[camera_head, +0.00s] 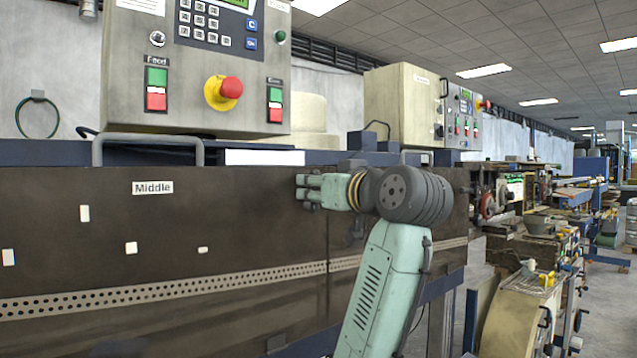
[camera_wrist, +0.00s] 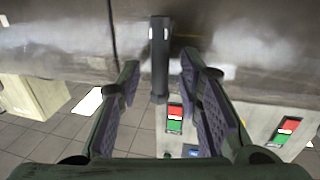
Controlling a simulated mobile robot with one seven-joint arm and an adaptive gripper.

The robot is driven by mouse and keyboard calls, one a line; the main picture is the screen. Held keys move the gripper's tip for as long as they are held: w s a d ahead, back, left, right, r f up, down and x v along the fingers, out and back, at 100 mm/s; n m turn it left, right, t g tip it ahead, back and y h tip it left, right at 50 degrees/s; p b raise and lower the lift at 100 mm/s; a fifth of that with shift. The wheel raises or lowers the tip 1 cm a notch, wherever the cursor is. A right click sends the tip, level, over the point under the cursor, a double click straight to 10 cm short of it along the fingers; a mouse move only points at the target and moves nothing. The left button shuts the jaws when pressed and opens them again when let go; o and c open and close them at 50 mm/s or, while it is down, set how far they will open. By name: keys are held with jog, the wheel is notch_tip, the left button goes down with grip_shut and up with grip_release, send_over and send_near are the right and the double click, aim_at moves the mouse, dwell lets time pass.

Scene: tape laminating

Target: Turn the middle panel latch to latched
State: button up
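The middle panel (camera_head: 90,235) is a dark brown front cover with a white "Middle" label (camera_head: 152,188). My gripper (camera_head: 308,190) is in front of its upper right part and hides what lies behind it. In the wrist view, my gripper (camera_wrist: 160,62) has its two fingers apart. A dark bar-shaped latch (camera_wrist: 158,86) appears between them, upright in the picture, with gaps on both sides. Its exact depth relative to the fingertips cannot be told. I cannot pick out this latch in the head view.
A control box with red and green buttons (camera_head: 190,60) stands above the panel. A grey handle (camera_head: 148,139) rises from the rail at the panel's top. A second control box (camera_head: 395,105) stands behind my arm. Open floor and more machinery lie to the right.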

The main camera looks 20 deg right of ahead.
jog(key=shift+c, duration=0.5)
grip_shut()
